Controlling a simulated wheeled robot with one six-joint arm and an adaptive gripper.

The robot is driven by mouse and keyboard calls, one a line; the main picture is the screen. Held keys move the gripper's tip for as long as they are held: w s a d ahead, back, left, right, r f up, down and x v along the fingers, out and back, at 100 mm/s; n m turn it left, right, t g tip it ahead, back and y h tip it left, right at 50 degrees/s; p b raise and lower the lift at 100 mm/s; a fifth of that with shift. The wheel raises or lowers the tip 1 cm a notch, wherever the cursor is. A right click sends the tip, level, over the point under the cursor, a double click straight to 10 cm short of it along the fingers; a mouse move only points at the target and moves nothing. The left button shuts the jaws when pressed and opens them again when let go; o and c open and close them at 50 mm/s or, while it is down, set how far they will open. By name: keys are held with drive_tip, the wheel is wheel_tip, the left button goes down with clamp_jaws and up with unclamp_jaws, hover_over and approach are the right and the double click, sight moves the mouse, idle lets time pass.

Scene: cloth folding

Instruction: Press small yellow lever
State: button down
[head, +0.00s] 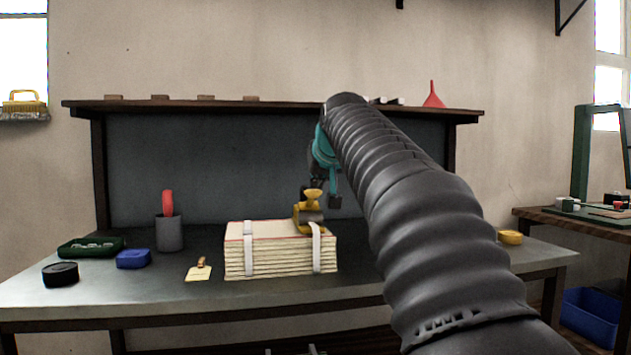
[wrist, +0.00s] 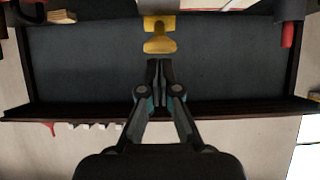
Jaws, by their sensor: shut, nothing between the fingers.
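The small yellow lever (head: 313,194) stands up from a yellow buckle with a grey roller. The buckle sits on the right white strap around a stack of folded cream cloth (head: 262,250). In the wrist view the lever (wrist: 160,46) is just beyond my fingertips, with a small gap. My gripper (wrist: 160,62) has its two dark fingers together and empty. In the head view my gripper (head: 327,193) is at about lever height, beside and partly behind it; my arm hides much of it. I cannot tell its exact depth from the lever.
The stack rests on a grey workbench (head: 370,303). To its left are a tag (head: 198,273), a blue box (head: 133,259), a grey cup (head: 169,233), a green tray (head: 91,246) and a black tin (head: 60,274). A shelf (head: 280,106) runs above the bench, behind my arm.

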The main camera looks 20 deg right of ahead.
drive_tip(key=v, duration=1)
drive_tip(key=shift+r, duration=0.6)
drive_tip(key=shift+s+r, duration=0.1)
idle(0.4)
drive_tip(key=w+r+g+p, duration=0.3)
drive_tip(key=w+r+p, duration=0.1)
drive_tip(key=w+p, duration=0.1)
drive_tip(key=shift+d+r+p, duration=0.2)
drive_tip(key=shift+r+p, duration=0.1)
drive_tip(key=shift+p, duration=0.45)
drive_tip(key=shift+f, duration=0.1)
